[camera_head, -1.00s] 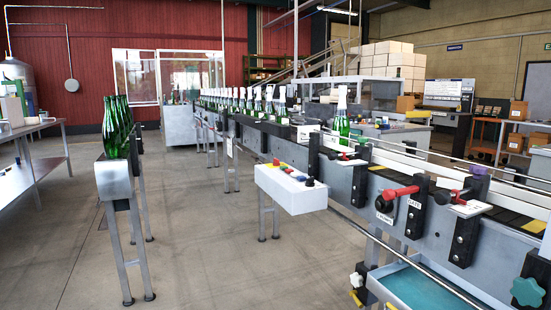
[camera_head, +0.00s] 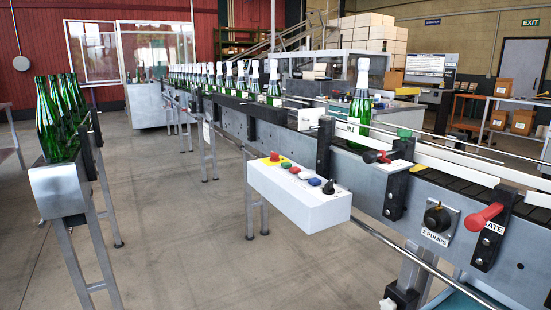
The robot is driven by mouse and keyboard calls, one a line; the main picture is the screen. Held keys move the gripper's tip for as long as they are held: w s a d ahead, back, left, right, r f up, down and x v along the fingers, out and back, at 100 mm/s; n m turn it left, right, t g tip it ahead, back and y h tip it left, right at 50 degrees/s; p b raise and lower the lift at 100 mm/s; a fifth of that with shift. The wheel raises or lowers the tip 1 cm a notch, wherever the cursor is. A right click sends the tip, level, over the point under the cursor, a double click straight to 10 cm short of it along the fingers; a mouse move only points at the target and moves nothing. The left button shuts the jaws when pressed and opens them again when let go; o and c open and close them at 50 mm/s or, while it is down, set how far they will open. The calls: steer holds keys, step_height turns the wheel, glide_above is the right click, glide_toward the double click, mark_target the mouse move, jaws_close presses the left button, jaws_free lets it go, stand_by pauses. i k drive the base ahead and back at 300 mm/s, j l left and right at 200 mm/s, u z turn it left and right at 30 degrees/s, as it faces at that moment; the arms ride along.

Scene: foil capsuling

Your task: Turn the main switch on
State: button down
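No switch in view carries a legible "main switch" label. A white control box (camera_head: 300,205) on the conveyor's near side has a red mushroom button on a yellow base (camera_head: 273,157), green (camera_head: 286,165), red (camera_head: 295,170) and blue (camera_head: 314,182) buttons, and a black knob (camera_head: 329,187) at its right end. Further right, a black rotary knob (camera_head: 437,217) sits on a plate labelled "2 PUMPS" on the conveyor side. I cannot tell whether either knob is on or off. My gripper is not in view.
The conveyor (camera_head: 365,170) runs from far left to near right with foil-topped green bottles. Red-handled (camera_head: 483,217) clamps stick out from its side. A metal stand (camera_head: 58,190) with green bottles is at left. Grey floor (camera_head: 180,240) is clear between.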

mark_target(274, 157)
steer(key=i+j+z, duration=0.25)
steer(key=i+j, duration=0.15)
steer(key=j, duration=0.25)
steer(key=i+j+z, duration=0.1)
steer(key=j, duration=0.25)
steer(key=i+j+z, duration=0.1)
steer(key=j, duration=0.25)
steer(key=i+j+z, duration=0.15)
steer(key=j, duration=0.25)
steer(key=i+j+z, duration=0.2)
steer(key=i+j, duration=0.5)
steer(key=i, duration=0.1)
